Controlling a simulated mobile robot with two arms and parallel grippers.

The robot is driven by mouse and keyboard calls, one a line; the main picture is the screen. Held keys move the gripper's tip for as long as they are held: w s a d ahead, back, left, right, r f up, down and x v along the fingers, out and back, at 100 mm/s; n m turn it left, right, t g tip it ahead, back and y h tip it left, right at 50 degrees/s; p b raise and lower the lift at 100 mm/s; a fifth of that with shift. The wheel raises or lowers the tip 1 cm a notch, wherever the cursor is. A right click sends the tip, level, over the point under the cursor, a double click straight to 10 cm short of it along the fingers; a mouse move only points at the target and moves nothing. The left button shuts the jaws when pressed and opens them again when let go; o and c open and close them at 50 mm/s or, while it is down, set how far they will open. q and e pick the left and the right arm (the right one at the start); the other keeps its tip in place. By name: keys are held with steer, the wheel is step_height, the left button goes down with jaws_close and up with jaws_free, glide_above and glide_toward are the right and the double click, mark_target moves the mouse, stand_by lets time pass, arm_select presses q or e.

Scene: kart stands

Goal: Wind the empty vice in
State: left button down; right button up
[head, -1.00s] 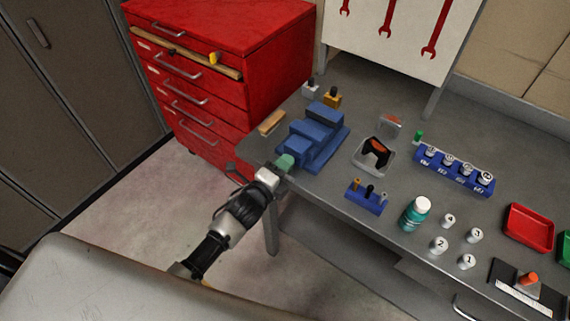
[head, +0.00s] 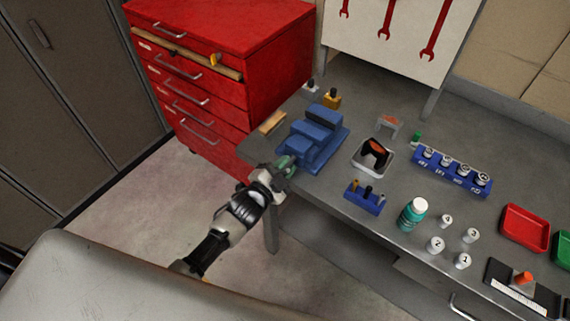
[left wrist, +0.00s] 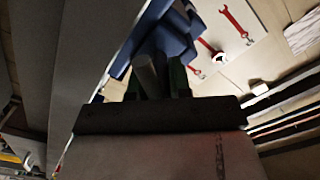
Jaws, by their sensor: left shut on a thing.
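The blue vice (head: 318,142) stands at the left end of the grey bench, its front end towards my left arm. No workpiece shows in it, and the gap between its jaws is hard to make out. My left gripper (head: 284,166) is at the vice's front end, just off the bench edge. In the left wrist view its green fingers (left wrist: 156,82) are shut around a grey bar (left wrist: 149,74), which looks like the vice's handle, with the blue vice body (left wrist: 172,35) just beyond. The grip itself is mostly hidden in the head view. My right gripper is not in view.
A wooden block (head: 271,122) lies left of the vice; a yellow-brown block (head: 331,99) stands behind it. A grey tray (head: 373,158) and a blue holder (head: 365,197) are to its right. A red drawer cabinet (head: 215,80) stands behind left. Open floor lies below my arm.

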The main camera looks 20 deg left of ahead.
arm_select(q)
steer(key=n, duration=0.5)
steer(key=shift+n+p, duration=0.3)
steer(key=n, duration=0.4)
steer(key=shift+f, duration=0.1)
steer(key=n, duration=0.5)
steer(key=shift+n+b, duration=0.6)
steer(key=shift+n, duration=1.6)
steer(key=shift+s, duration=0.1)
steer(key=c, duration=1)
jaws_free()
steer(key=shift+c, duration=0.2)
steer(key=b+v, duration=0.1)
steer(key=v, duration=0.9)
steer(key=shift+s+b, duration=0.35)
steer(key=shift+b, duration=0.05)
